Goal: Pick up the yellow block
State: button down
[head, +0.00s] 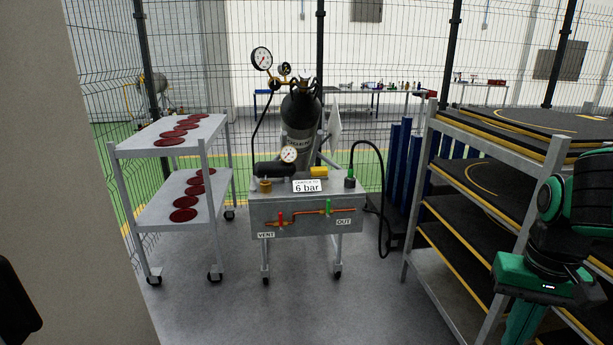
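The yellow block (319,171) is small and sits on top of the grey wheeled test cart (275,217), near the back edge. It is behind and slightly right of the "6 bar" sign (307,186). It looks unobstructed from here. Part of my green and black arm shows at the right edge, in front of the shelf rack and well apart from the block. The fingers of my gripper are not visible, so I cannot see what they hold.
A gauge (288,154), a brass fitting (265,185) and a black hose (378,165) crowd the cart top. A dark gas cylinder (300,120) stands behind. A trolley with red discs (185,130) is left, a shelf rack (500,139) right. The floor in front is clear.

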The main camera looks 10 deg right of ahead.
aim_at(316, 172)
jog(key=i, duration=0.7)
jog(key=z, duration=0.1)
jog(key=k, duration=0.5)
jog(key=u, duration=0.35)
jog(key=i, duration=1.1)
jog(key=z, duration=0.65)
jog(key=i, duration=1.3)
jog(key=z, duration=0.2)
